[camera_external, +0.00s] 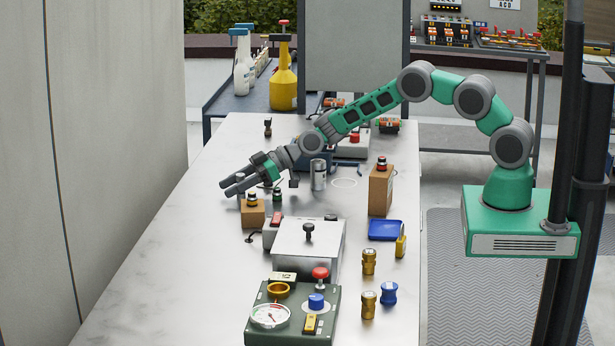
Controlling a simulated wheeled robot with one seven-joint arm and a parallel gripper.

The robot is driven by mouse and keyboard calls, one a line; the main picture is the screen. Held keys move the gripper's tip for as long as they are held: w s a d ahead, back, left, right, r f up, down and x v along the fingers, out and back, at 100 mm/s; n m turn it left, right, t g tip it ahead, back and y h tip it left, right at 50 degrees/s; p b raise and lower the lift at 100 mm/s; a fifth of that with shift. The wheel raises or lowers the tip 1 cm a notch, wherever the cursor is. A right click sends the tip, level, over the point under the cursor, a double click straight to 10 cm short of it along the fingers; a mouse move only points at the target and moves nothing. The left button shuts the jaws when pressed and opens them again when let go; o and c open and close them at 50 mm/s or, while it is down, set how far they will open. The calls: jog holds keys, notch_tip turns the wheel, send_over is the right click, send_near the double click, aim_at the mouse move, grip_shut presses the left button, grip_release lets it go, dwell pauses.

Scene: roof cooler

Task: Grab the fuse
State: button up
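I cannot tell for sure which thing is the fuse; several small parts on the bench are too small to make out. My gripper (229,187) is over the left-middle part of the bench, its two grey fingers pointing left with a gap between them. A small brown box (253,216) with a dark knob on top stands just below and right of the fingertips in the picture. A small dark green-and-black part (277,196) stands right of this box. Whether anything sits between the fingers is hard to see, as a greyish shape shows there.
On the long pale bench (160,270) stand a grey box with a black knob (308,256), a dark green gauge panel (269,316), a taller brown box (380,190), a silver cylinder (318,175), a blue tray (385,229) and brass fittings (369,262). The bench's left side is clear.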

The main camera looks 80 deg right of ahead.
grip_shut()
dwell(0.6)
